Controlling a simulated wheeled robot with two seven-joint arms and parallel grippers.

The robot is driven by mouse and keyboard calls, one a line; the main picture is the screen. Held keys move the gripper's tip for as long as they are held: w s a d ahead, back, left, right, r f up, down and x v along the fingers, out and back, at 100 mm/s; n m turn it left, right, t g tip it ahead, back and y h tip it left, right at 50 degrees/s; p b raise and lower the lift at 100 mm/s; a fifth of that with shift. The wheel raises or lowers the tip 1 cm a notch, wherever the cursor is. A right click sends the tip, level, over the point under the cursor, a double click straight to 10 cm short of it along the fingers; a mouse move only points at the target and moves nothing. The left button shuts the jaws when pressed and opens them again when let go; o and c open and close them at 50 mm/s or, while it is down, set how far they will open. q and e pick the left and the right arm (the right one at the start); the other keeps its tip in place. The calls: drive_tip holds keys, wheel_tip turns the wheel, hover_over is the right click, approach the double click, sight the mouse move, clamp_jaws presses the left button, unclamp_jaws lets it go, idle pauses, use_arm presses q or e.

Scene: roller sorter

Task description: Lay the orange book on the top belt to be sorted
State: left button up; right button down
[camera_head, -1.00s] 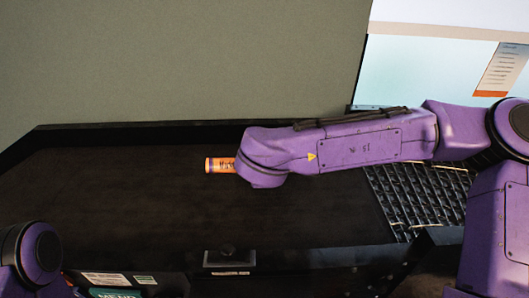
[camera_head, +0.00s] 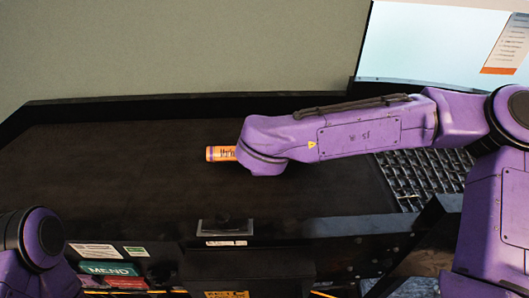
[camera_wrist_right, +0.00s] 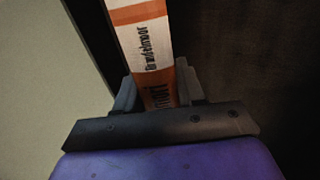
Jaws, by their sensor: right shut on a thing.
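The orange book (camera_head: 221,153) shows in the head view as a short orange piece with dark lettering, just left of my right wrist, over the dark top belt (camera_head: 110,185). The rest of it is hidden behind the wrist. In the right wrist view the book's orange and white spine (camera_wrist_right: 152,45) stands between the two dark fingers of my right gripper (camera_wrist_right: 161,88), which is shut on it. I cannot tell whether the book touches the belt. My left arm shows at the lower left of the head view, but its gripper is out of frame.
A dark raised rim (camera_head: 200,102) runs along the belt's back, before a plain wall. A metal roller grid (camera_head: 415,178) lies to the right. The belt's left part is clear.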

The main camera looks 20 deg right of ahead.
drive_tip(key=c, duration=0.6)
unclamp_jaws()
drive_tip(key=shift+r, duration=0.1)
drive_tip(key=p+v, duration=0.2)
drive_tip(key=v, duration=0.7)
idle(0.3)
